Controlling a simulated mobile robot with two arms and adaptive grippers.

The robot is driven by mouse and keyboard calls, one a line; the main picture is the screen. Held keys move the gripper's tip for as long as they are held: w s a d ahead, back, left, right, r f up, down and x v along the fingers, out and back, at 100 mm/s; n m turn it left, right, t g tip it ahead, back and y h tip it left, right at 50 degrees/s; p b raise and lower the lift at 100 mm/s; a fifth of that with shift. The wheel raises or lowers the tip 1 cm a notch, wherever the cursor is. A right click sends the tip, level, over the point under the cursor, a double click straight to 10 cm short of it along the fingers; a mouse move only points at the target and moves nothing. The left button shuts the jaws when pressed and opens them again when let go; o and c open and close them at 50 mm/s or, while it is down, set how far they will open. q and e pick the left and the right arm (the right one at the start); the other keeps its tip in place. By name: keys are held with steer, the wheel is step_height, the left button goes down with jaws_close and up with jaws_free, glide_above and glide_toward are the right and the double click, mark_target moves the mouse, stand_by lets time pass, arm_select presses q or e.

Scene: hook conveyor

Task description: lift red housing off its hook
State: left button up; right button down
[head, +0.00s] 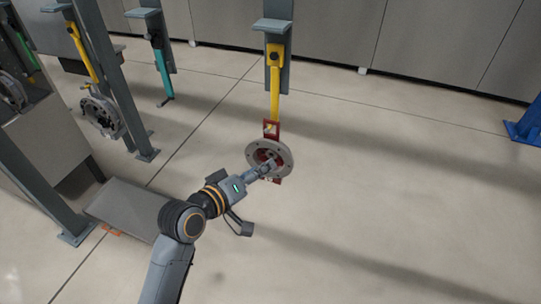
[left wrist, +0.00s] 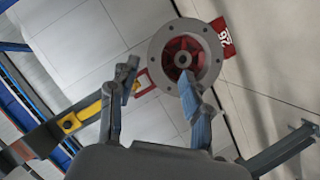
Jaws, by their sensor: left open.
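The red housing (head: 284,152), with a round grey flange and red inside, hangs at the lower end of a yellow hook (head: 275,95). In the left wrist view the housing (left wrist: 212,52) is ahead of the fingers, with a red loop (left wrist: 142,84) on one side and a red numbered tag (left wrist: 224,37) on the other. The hook's yellow end (left wrist: 134,87) meets the loop. My left gripper (head: 262,169) is open in front of the housing; its fingers (left wrist: 158,85) are spread, one overlapping the flange's lower edge. Contact cannot be told. My right gripper is out of view.
A grey part (head: 101,118) hangs on another yellow hook at left. A teal hook (head: 162,72) looks empty. Grey posts (head: 110,70) and a grey platform (head: 125,207) stand at left. The floor at right is clear up to a blue post base (head: 525,130).

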mark_target(281, 152)
arm_select(q)
steer(key=x, duration=0.2)
steer(key=p+x, duration=0.1)
steer(key=x, duration=0.2)
steer(key=p+x, duration=0.1)
steer(key=x, duration=0.1)
steer(key=shift+w+d+r, duration=0.25)
steer(key=shift+w+r, duration=0.05)
steer(key=shift+w, duration=0.15)
steer(key=shift+w+d+f, duration=0.2)
steer(key=shift+w, duration=0.05)
steer(key=shift+s+a, duration=0.1)
steer(key=shift+c, duration=0.2)
jaws_close()
steer(key=shift+r, duration=0.3)
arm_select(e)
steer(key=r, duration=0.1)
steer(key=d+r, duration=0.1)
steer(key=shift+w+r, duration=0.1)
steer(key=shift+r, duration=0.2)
